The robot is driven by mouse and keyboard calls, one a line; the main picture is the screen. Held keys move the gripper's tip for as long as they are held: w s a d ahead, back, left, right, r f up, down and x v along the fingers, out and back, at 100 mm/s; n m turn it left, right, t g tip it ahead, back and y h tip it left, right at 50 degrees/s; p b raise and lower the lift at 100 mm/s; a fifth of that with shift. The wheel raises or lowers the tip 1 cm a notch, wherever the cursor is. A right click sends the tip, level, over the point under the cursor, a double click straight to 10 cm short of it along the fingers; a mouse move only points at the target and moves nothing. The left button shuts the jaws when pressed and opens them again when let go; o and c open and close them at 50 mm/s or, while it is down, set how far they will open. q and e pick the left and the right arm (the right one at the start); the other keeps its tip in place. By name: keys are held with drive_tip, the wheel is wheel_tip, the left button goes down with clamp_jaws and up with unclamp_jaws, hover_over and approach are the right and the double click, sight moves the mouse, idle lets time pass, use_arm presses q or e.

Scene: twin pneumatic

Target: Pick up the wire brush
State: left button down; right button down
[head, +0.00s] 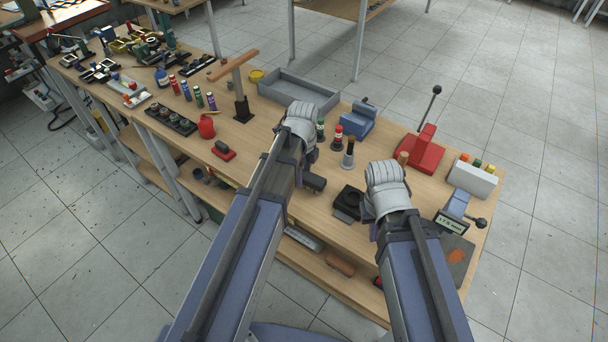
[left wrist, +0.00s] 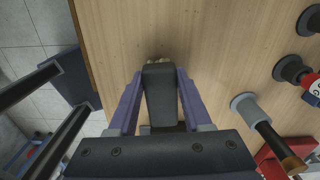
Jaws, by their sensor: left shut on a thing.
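My left gripper (left wrist: 158,105) is shut on a dark grey block with pale bristle-like material at its far end, which looks like the wire brush (left wrist: 160,90). The purple fingers press on its two sides. In the head view the brush (head: 315,183) shows as a small dark block beyond my left wrist, over the bench; whether it touches the top is unclear. My right gripper (head: 373,231) is over the front of the bench, mostly hidden behind its own wrist, so its opening does not show.
The wooden bench (head: 270,157) has bare room left of the brush. A black block (head: 348,203) lies between my wrists. Bottle-like tools (head: 337,138), a blue vise-like block (head: 358,121), a grey tray (head: 300,91) and a red lever device (head: 420,150) stand beyond.

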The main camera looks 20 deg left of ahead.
use_arm(q)
wheel_tip(320, 180, up, 9)
drive_tip(key=p, duration=0.8)
drive_tip(key=shift+r, duration=0.1)
drive_tip(key=c, duration=0.9)
unclamp_jaws()
clamp_jaws()
drive_tip(key=shift+s, duration=0.1)
